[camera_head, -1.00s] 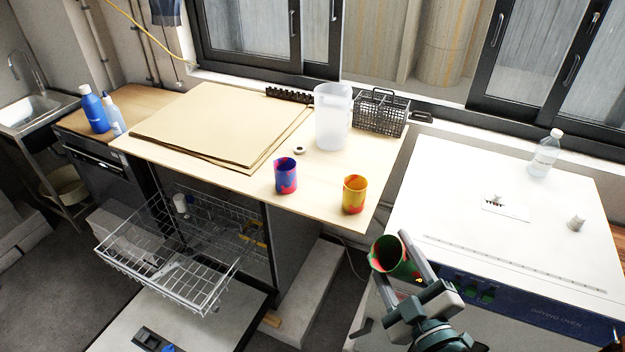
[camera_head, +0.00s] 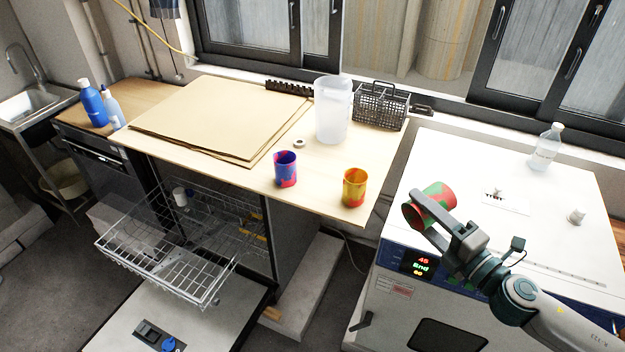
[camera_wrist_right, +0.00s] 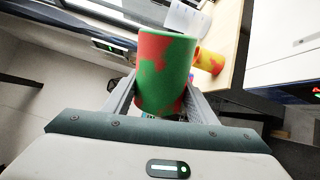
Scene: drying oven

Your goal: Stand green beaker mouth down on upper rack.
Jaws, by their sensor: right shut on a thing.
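The green beaker (camera_head: 436,200), green with red patches, is held in my right gripper (camera_head: 432,212) above the front left edge of the drying oven. It lies tilted in the head view. In the right wrist view the beaker (camera_wrist_right: 164,75) sits between the two fingers (camera_wrist_right: 158,97), which are shut on its sides. The upper rack (camera_head: 125,262) is a wire rack pulled out of the open dishwasher at the lower left, well away from the beaker. A small white item stands toward its back. My left gripper is out of view.
A purple-red beaker (camera_head: 286,169) and a yellow-orange beaker (camera_head: 354,187) stand near the counter's front edge. A clear pitcher (camera_head: 332,110) and dark basket (camera_head: 381,107) stand behind. The dishwasher door (camera_head: 190,325) hangs open below the rack. A bottle (camera_head: 545,148) stands on the oven (camera_head: 480,165).

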